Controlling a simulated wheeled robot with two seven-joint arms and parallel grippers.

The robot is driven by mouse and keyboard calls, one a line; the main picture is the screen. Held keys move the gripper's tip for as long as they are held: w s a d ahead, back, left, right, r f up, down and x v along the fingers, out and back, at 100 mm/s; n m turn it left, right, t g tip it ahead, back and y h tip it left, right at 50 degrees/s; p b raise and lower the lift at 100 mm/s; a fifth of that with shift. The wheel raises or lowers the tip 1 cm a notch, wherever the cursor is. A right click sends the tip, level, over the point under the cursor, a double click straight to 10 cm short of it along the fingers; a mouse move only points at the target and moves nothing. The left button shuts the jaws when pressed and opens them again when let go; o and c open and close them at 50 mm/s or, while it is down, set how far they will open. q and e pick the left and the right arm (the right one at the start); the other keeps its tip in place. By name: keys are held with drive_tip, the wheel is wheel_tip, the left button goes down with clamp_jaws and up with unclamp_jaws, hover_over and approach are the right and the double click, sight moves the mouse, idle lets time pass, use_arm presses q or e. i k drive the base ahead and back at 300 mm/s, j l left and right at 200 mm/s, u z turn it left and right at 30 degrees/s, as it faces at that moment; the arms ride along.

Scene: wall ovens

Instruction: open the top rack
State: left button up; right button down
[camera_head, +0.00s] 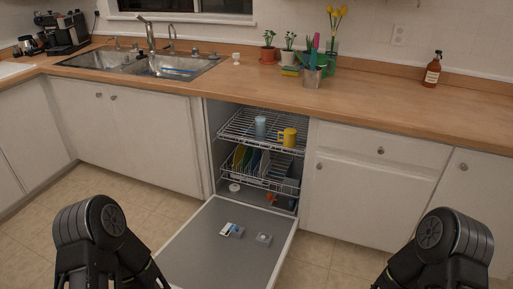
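The dishwasher stands open in the middle of the counter front, its door (218,244) folded down flat toward me. The top rack (238,130) is a wire rack inside the upper part of the opening, holding a grey-blue cup (260,126) and a yellow mug (288,137). Its front edge sits about level with the cabinet fronts. The lower rack (285,186) holds several colored plates. My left arm shows at the lower left and my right arm at the lower right, both well apart from the rack. Neither gripper's fingers are in the picture.
Small items (232,230) lie on the open door, which sticks out low over the tiled floor. White cabinets (365,190) flank the opening. The counter (380,105) above holds a sink (150,65), potted plants, a utensil holder and a brown bottle (432,70).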

sight(270, 130)
drive_tip(key=i+l, duration=0.1)
drive_tip(key=l, duration=0.3)
drive_tip(key=i+l+z, duration=0.1)
drive_tip(key=l, duration=0.3)
drive_tip(key=i+l, duration=0.1)
drive_tip(key=l, duration=0.3)
drive_tip(key=i+l, duration=0.1)
drive_tip(key=l, duration=0.3)
drive_tip(key=i+z, duration=0.3)
drive_tip(key=i, duration=1)
drive_tip(key=i+j, duration=0.3)
drive_tip(key=j, duration=0.25)
